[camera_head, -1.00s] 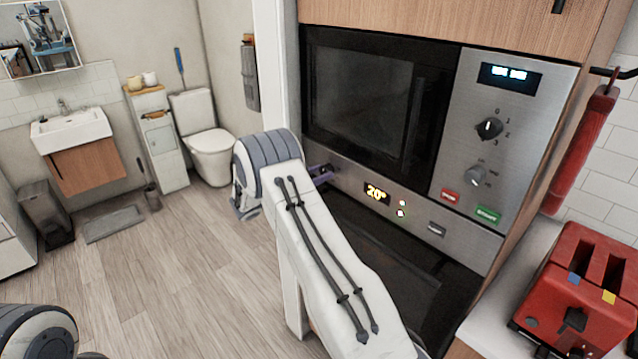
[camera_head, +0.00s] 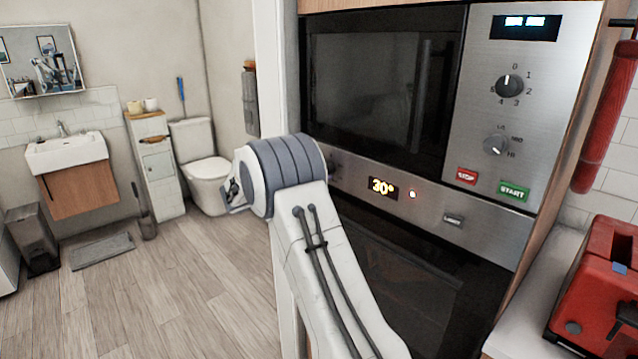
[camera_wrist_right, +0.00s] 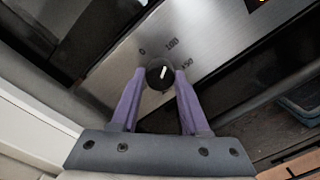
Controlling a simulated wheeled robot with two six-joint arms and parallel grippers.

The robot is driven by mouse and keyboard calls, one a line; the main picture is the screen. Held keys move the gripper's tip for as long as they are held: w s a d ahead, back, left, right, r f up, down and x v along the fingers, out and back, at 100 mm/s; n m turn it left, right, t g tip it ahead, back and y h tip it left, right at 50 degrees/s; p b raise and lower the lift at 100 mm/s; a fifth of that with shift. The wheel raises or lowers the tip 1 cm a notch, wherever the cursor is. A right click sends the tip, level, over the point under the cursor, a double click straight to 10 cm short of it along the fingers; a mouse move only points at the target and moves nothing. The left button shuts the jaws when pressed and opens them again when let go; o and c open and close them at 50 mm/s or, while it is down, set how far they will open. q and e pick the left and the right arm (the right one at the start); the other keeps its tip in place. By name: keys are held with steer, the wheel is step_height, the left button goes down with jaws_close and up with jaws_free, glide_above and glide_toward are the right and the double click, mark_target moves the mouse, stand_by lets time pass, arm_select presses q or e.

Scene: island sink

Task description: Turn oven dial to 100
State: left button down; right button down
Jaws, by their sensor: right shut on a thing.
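The oven dial (camera_wrist_right: 155,82) is a round black knob with a white pointer line, on the steel oven panel (camera_wrist_right: 208,45). In the right wrist view, the pointer tilts up and to the right, and small printed numbers stand around the dial's upper side. The purple fingers of my right gripper (camera_wrist_right: 160,74) are shut on the dial from both sides. In the head view, my right arm covers most of that area. My left gripper is out of view.
Above the oven is a microwave with its own knobs (camera_head: 509,86), a red STOP button (camera_head: 467,177) and a green START button (camera_head: 514,191). A red toaster (camera_head: 600,290) stands on the counter at right. Open wooden floor (camera_head: 180,280) lies at left.

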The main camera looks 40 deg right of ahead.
stand_by(0.3)
steer(key=shift+c, duration=2)
jaws_free()
steer(key=a+b, duration=0.2)
steer(key=a, duration=0.8)
steer(key=shift+s+a+r, duration=0.25)
steer(key=shift+s, duration=0.05)
